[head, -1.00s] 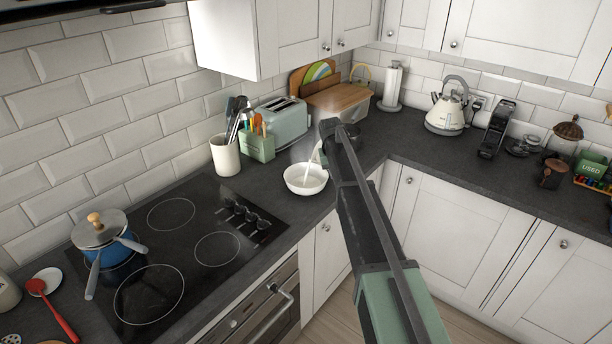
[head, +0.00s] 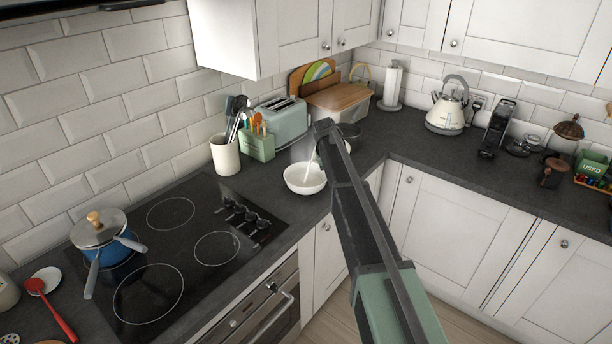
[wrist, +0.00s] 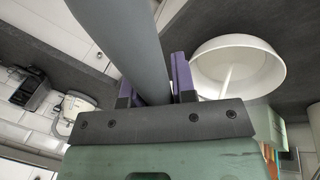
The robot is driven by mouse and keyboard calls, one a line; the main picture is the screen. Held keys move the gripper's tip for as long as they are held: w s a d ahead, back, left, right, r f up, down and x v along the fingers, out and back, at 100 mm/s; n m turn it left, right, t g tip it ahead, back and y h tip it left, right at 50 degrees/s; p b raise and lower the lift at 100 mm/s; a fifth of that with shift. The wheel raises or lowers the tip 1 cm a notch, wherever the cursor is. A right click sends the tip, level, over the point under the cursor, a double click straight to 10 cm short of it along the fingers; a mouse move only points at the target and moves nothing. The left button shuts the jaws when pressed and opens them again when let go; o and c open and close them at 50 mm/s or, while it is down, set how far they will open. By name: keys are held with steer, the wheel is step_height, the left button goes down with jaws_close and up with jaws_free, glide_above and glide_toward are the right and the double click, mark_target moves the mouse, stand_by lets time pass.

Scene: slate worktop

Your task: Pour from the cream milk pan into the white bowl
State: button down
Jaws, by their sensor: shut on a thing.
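The white bowl (head: 305,183) stands upright on the worktop, right of the hob. A thin white stream falls into it from above; the stream also shows over the bowl in the wrist view (wrist: 265,84). My gripper (wrist: 155,82) is shut on the grey handle of the milk pan (wrist: 122,38), with a purple finger on each side. In the head view my gripper (head: 326,129) is beside and above the bowl. My arm hides most of the pan; a dark rounded part just right of the arm seems to belong to it.
A utensil crock (head: 225,157), a green utensil box (head: 258,147) and a toaster (head: 285,121) stand behind the bowl. A blue lidded saucepan (head: 118,250) sits on the hob (head: 190,268). A kettle (head: 445,115) stands at the right.

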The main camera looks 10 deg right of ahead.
steer(key=shift+a+f+h+b, duration=0.3)
steer(key=shift+f+h+b, duration=0.35)
steer(key=shift+h+b, duration=0.65)
steer(key=shift+a+f+h+b, duration=0.25)
steer(key=shift+f+h+b, duration=0.6)
steer(key=shift+b, duration=0.7)
